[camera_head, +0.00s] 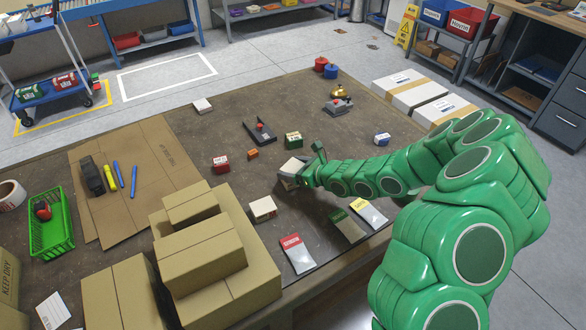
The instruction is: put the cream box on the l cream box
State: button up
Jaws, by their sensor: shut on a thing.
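My gripper (296,174) is shut on a cream box (292,166) near the middle of the table. The fingers cover part of this box. I cannot tell whether it touches the tabletop. Another cream box (263,208) with a small dark marking on its side sits on the table, below and left of my gripper, beside the stacked cardboard boxes. Its top is bare. The held box is apart from it.
Stacked cardboard boxes (202,262) stand at the front left. Several pouches (297,254) lie toward the front edge. A black rack (260,133) stands farther back.

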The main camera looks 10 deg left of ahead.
jog(key=o, duration=1)
jog(key=shift+f, duration=0.1)
jog(key=shift+d+r, duration=0.1)
jog(key=shift+r, duration=0.1)
jog(key=shift+v, duration=5.9)
jog(key=shift+f, duration=0.1)
